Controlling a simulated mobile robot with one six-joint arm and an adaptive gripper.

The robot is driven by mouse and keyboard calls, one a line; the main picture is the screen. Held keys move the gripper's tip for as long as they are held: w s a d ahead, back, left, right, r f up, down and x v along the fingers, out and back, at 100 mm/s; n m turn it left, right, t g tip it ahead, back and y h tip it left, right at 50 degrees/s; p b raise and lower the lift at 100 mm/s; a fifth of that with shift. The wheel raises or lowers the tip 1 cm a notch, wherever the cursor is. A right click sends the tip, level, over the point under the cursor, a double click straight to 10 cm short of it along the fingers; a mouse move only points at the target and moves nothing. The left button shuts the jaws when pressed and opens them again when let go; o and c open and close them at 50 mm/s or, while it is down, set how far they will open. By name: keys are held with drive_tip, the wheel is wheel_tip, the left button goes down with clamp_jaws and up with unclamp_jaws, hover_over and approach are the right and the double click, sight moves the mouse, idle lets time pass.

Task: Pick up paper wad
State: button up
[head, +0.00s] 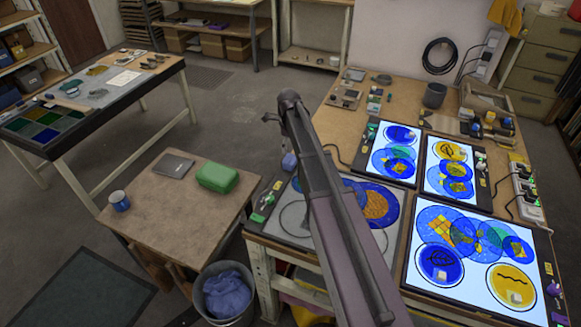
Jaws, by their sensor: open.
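I cannot pick out a paper wad with certainty. Small pale lumps lie on the lit glass panels, one on the lower left disc (440,273) and one on the yellow disc (515,297) of the large panel. They are too small to tell whether they are crumpled paper. My arm rises from the bottom of the head view and bends over the left part of the workbench. My gripper does not show; the arm's far end is hidden behind its own links.
The workbench (334,118) bears several lit panels with blue and yellow discs. A low table (165,222) holds a green case (217,177), a dark flat box (174,166) and a blue mug (119,200). A bin (228,318) with a blue liner stands between them.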

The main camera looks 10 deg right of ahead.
sight(290, 159)
drive_tip(key=shift+f+b, duration=1.05)
drive_tip(key=shift+f, duration=0.3)
drive_tip(key=shift+f, duration=0.1)
drive_tip(key=shift+d+f+b, duration=0.15)
drive_tip(key=shift+f+b, duration=2.35)
drive_tip(key=shift+b, duration=0.1)
drive_tip(key=c, duration=0.6)
